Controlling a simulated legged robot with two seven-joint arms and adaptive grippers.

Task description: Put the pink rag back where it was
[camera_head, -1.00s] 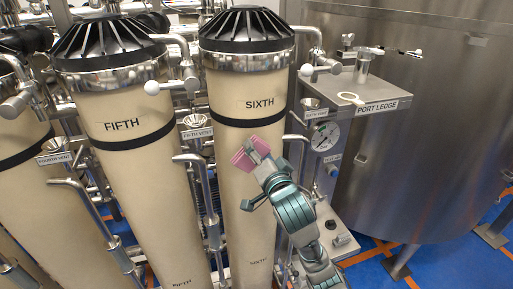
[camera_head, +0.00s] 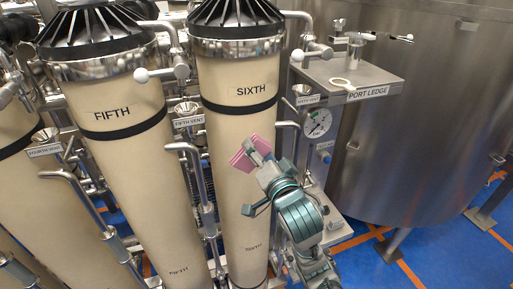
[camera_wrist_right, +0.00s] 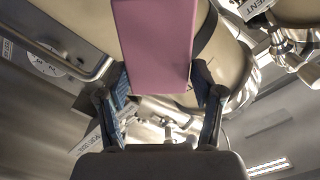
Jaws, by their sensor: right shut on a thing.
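The pink rag (camera_head: 243,158) is held in my right gripper (camera_head: 259,153), in front of the cream column marked SIXTH (camera_head: 232,120). In the right wrist view the rag (camera_wrist_right: 155,45) is a flat, smooth pink panel between the two fingers of the gripper (camera_wrist_right: 160,88), reaching up past the top edge. The fingers are shut on its near end. In the head view the rag looks clear of the port ledge (camera_head: 385,80); whether it touches the column cannot be told. My left gripper is not in view.
The steel port ledge carries a pale ring (camera_head: 342,83) and a pipe fitting (camera_head: 355,48). A gauge (camera_head: 317,123) sits below it. Vent funnels (camera_head: 187,109) and pipes stand between the columns. A large steel tank (camera_head: 430,130) fills the right.

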